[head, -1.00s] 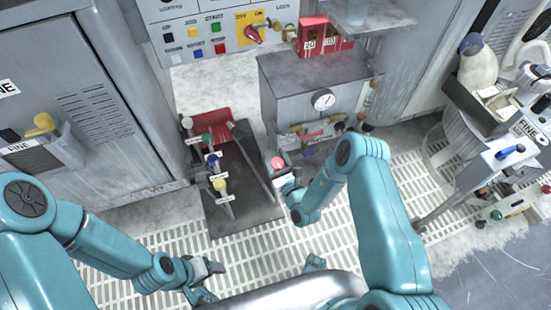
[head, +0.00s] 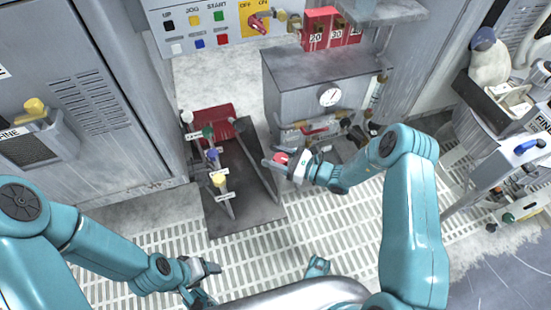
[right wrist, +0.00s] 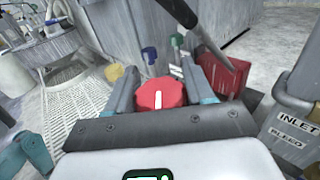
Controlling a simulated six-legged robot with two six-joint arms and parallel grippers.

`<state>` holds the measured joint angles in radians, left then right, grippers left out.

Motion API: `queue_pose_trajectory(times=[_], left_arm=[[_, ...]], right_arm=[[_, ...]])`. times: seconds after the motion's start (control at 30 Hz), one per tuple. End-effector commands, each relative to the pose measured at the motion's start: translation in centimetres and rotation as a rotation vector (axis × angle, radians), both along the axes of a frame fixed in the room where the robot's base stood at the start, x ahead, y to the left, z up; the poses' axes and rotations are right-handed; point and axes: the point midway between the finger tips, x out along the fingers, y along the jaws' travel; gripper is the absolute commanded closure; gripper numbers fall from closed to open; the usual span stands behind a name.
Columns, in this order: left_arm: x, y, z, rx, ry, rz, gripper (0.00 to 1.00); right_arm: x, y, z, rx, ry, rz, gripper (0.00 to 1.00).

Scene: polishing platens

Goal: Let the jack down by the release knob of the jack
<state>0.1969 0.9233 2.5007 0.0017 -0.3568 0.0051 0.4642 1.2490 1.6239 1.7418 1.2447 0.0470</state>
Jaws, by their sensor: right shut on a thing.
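A red knob with a white mark (right wrist: 160,94) sits between the two fingers of my right gripper (right wrist: 160,88) in the right wrist view. In the head view the red knob (head: 281,158) shows at the tip of my right gripper (head: 284,164), beside the right edge of a dark plate frame. My right gripper is shut on this knob. The knob's lower part and stem are hidden by the gripper. My left gripper (head: 205,268) is low at the left over the floor grating, away from the knob, and its jaws do not show clearly.
The dark frame (head: 240,218) carries several levers with coloured knobs and a red plate (head: 213,118) at its back. A grey cabinet with a gauge (head: 330,96) stands behind. INLET and BLEED labels (right wrist: 297,128) show on a part at the right in the wrist view.

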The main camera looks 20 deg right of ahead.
Motion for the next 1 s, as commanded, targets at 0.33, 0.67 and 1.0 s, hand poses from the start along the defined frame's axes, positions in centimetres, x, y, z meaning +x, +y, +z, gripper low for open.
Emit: queue_pose_trajectory(times=[0.33,0.67,1.0], left_arm=[[0.14,0.14,-0.65,0.001,-0.002,0.005,0.33],[0.15,0.13,-0.63,0.001,-0.002,0.005,0.33],[0.14,0.13,-0.62,0.001,-0.002,0.005,0.33]], right_arm=[[-0.17,0.0,-0.17,0.0,0.005,0.055,0.78],[-0.19,0.01,-0.14,0.001,0.004,0.056,0.78],[-0.11,0.05,-0.03,0.001,0.002,0.056,0.27]])
